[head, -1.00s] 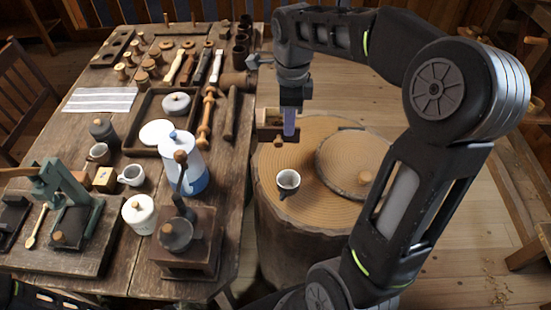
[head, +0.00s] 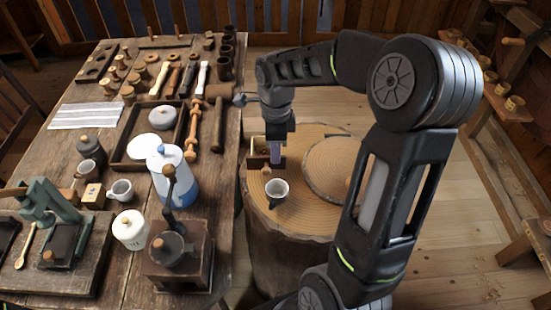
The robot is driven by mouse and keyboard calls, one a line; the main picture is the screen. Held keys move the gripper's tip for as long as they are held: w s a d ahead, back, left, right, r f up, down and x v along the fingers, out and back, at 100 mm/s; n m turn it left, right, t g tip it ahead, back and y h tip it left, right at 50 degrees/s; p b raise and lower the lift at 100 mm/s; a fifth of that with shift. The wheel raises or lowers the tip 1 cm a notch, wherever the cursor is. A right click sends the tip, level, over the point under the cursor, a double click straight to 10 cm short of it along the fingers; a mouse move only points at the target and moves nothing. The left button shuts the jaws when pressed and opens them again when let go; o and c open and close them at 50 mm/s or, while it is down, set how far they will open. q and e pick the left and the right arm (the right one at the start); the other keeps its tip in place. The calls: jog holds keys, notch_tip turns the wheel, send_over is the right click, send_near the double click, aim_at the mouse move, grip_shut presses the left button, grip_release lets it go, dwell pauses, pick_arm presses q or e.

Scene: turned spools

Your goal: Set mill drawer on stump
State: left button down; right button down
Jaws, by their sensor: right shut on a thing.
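The mill drawer (head: 256,161) is a small wooden box with a round knob facing me. My right gripper (head: 275,157) comes down from above and is shut on it. The drawer is upright over the back left part of the stump (head: 295,221). I cannot tell whether it touches the top. The mill (head: 178,254), a dark wooden box with a metal bowl and crank, stands at the table's near right edge. My left gripper is out of view.

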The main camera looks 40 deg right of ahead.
jog(key=shift+f, duration=1.55)
jog(key=shift+f, duration=0.15)
jog(key=c, duration=1.5)
grip_release()
jog(key=shift+c, duration=0.2)
notch_tip(320, 180, up, 12)
jog(key=shift+r+b, duration=0.2)
jog(key=shift+b, duration=0.2)
